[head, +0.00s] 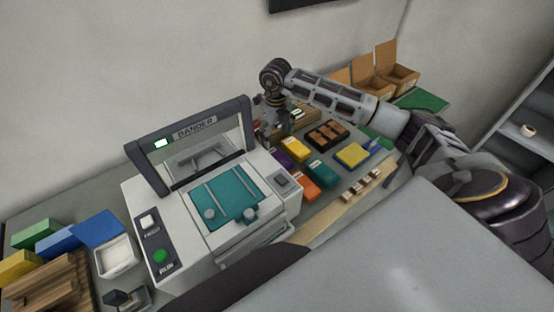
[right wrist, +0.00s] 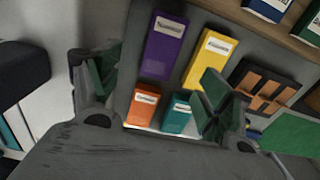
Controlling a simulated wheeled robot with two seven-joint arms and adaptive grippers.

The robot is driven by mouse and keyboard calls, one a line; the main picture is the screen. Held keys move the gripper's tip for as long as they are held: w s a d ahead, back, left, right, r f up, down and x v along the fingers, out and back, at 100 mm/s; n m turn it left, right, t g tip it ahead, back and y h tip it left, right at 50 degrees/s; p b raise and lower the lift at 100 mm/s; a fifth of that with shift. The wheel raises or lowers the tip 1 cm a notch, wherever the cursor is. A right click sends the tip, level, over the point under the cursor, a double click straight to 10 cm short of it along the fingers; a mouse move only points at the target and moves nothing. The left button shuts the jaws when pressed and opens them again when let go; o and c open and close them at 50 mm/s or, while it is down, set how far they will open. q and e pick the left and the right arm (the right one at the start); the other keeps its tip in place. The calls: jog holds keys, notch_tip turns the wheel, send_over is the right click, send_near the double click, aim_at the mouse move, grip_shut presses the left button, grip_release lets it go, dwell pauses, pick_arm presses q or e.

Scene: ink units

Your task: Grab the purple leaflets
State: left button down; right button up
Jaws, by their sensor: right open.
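The purple leaflets (right wrist: 164,47) form an upright-looking purple block with a white label in the right wrist view, lying between the two fingers in the picture. In the head view only a small purple part (head: 284,159) shows beside the banding machine, partly hidden by my gripper. My right gripper (head: 279,132) is open and empty above that part of the table. It also shows in the right wrist view (right wrist: 158,72), with its fingers apart on either side of the purple block and not visibly touching it. My left gripper is out of view.
Close by lie yellow (right wrist: 209,58), orange (right wrist: 145,103) and teal (right wrist: 177,113) blocks, and a dark tray with brown pieces (head: 327,135). The banding machine (head: 133,200) stands left of them. Open cardboard boxes (head: 398,76) stand at the back right.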

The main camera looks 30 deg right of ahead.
send_over(277, 157)
jog(key=shift+a+f+p, duration=0.2)
jog(key=shift+f+p, duration=0.25)
jog(key=shift+f, duration=2.95)
jog(key=shift+f, duration=0.45)
jog(key=shift+d+f+p, duration=0.15)
jog(key=shift+f+p, duration=0.25)
jog(key=shift+f, duration=0.7)
jog(key=shift+d+f+p, duration=0.1)
jog(key=shift+f+p, duration=0.3)
jog(key=shift+f, duration=0.65)
jog(key=c, duration=1.2)
